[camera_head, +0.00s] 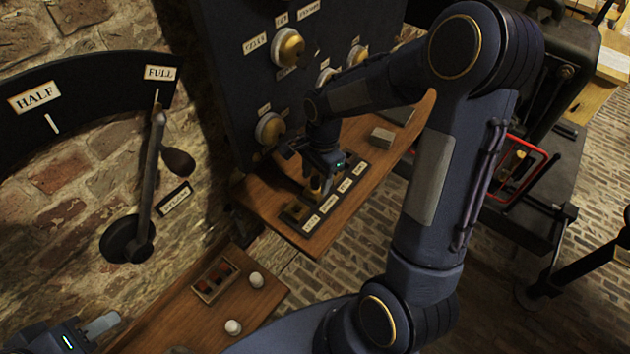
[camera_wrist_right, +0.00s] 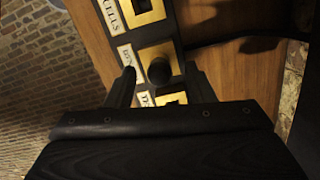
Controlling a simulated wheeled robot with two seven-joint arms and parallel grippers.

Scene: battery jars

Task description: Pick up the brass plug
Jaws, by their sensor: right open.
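My right gripper (camera_head: 318,178) is low over a black block (camera_head: 292,216) with several cream labels on the wooden shelf. In the right wrist view, the right gripper (camera_wrist_right: 160,85) is open, its two dark fingers on either side of a dark round knob, probably the plug's top (camera_wrist_right: 159,70). The knob stands in a square brass plate (camera_wrist_right: 148,53). I cannot tell whether the fingers touch it. The plug's lower part is hidden. In the head view, a small brass-coloured shape (camera_head: 315,183) shows under the gripper. My left gripper (camera_head: 100,327) is at the lower left edge, partly cut off.
A dark upright panel with brass knobs (camera_head: 289,47) stands behind the shelf (camera_head: 330,232). A grey block (camera_head: 382,137) lies on the shelf. A lower wooden shelf (camera_head: 180,315) holds a small tray (camera_head: 215,279) and white knobs. A lever (camera_head: 150,180) is on the brick wall.

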